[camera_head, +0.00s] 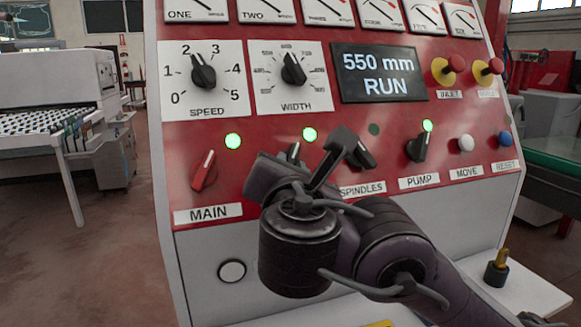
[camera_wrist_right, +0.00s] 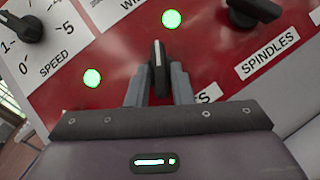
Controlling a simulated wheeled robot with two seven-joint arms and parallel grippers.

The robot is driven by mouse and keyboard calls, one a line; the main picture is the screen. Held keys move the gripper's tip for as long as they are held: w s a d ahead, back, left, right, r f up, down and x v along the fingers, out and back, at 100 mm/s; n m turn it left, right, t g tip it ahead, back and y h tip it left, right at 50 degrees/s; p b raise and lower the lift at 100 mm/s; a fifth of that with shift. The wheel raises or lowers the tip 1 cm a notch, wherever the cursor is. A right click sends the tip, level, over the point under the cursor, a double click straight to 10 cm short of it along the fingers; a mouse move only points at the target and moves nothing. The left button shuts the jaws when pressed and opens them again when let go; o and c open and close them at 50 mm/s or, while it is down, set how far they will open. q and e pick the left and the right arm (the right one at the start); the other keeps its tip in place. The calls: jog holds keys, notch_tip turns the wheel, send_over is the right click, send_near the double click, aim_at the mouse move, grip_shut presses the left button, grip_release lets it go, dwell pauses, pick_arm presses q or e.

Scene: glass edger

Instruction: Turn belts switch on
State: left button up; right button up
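The belts switch (camera_head: 293,152) is a black knob in the panel's lower row, between the red main switch (camera_head: 204,172) and the spindles switch. It stands nearly upright in the right wrist view (camera_wrist_right: 158,66). The green lamp (camera_head: 310,134) above it is lit; it also shows in the wrist view (camera_wrist_right: 171,19). My right gripper (camera_wrist_right: 159,82) has one finger on each side of the knob and looks shut on it. In the head view my right wrist hides most of the fingers and the belts label. My left gripper is out of view.
The spindles switch (camera_head: 362,152) is close on the right, under a dark lamp (camera_head: 374,129). The pump switch (camera_head: 418,146) has a lit lamp. The speed dial (camera_head: 203,72) and width dial (camera_head: 293,70) are above. The display (camera_head: 378,73) reads 550 mm RUN.

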jog(key=shift+o, duration=1.4)
jog(key=shift+s, duration=0.1)
jog(key=s, duration=0.7)
jog(key=shift+s, duration=0.3)
jog(key=shift+d, duration=0.1)
